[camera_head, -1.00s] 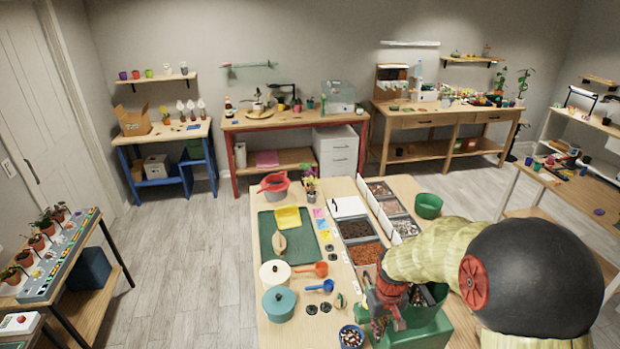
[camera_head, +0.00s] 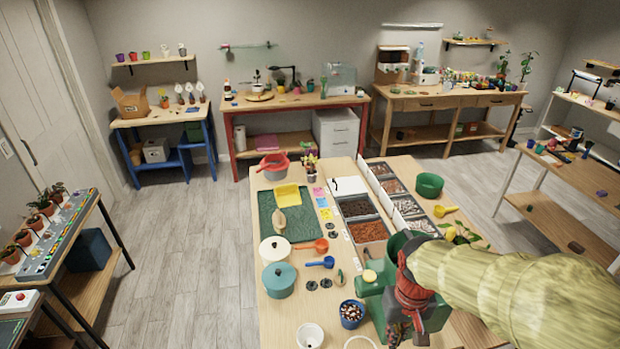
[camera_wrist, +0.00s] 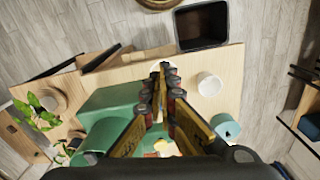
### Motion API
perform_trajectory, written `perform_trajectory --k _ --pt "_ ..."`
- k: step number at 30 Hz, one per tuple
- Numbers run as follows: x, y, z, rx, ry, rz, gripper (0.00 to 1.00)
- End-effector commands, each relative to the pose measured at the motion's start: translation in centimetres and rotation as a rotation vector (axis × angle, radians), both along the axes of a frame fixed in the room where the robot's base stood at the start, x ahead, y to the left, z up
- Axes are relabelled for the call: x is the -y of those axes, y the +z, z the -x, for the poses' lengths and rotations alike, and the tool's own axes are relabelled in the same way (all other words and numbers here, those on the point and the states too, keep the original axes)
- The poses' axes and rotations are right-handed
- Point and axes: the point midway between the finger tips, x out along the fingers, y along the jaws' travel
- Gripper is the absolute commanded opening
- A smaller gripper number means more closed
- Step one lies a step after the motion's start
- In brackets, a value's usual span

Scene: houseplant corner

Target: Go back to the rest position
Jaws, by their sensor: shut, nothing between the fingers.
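My gripper (camera_head: 398,328) hangs over the near right part of the central wooden table (camera_head: 236,0) in the head view, in front of a green box-like holder (camera_head: 371,305). In the wrist view my gripper (camera_wrist: 163,70) has its two long fingers brought together at the tips, with nothing between them. A green body (camera_wrist: 105,105) lies below and left of the fingers there. My arm comes in from the right and hides part of the table.
The table holds a teal pot (camera_head: 279,281), a white cup (camera_head: 310,336), a blue bowl of pebbles (camera_head: 352,314), a green mat (camera_head: 268,222) and a green bowl (camera_head: 429,184). A dark bin (camera_wrist: 202,25) stands beyond the table edge. Floor (camera_head: 190,270) at left is clear.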

Motion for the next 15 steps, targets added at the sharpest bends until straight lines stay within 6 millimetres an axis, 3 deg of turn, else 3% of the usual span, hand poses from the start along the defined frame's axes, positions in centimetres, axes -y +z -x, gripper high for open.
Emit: perform_trajectory --k 9,15 --pt "0.0 0.2 6.1 0.242 -0.033 -0.004 0.00" --pt "0.0 0.2 8.2 0.414 -0.032 -0.007 0.00"
